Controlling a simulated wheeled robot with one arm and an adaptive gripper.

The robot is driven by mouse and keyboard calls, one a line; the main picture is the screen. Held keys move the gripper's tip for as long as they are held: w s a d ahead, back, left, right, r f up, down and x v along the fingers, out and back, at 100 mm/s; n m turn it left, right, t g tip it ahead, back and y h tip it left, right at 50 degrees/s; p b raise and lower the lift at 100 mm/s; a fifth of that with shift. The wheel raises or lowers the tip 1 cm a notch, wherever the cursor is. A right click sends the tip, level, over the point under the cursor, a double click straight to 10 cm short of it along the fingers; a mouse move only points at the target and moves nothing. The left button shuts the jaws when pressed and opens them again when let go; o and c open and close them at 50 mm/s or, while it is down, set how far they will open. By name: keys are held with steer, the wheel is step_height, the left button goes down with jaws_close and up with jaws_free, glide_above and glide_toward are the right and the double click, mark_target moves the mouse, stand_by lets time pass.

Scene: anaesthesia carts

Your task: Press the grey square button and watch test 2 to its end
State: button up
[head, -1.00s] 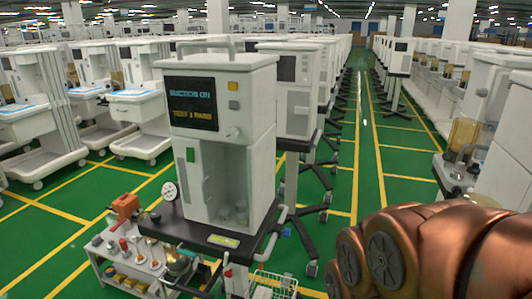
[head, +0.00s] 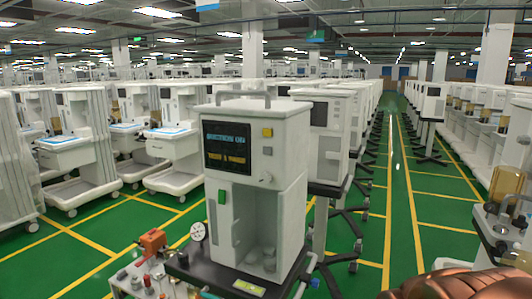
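The white anaesthesia unit (head: 287,118) stands upright on a dark-topped stand near the picture's middle. Its dark screen (head: 227,148) has a blue line that seems to read "SUCTION ON" and an orange line that seems to read "TEST 1 PASSED"; the text is small. The grey square button (head: 267,151) is right of the screen, just below a yellow square button (head: 267,132). Nothing touches the grey button. My gripper is out of view; only a copper-coloured part of my arm shows at the bottom right.
A gauge (head: 198,231) and an orange part (head: 152,241) are left of the unit's base. More carts (head: 68,150) stand on the left and in rows behind. A green aisle (head: 402,215) with yellow lines is open on the right.

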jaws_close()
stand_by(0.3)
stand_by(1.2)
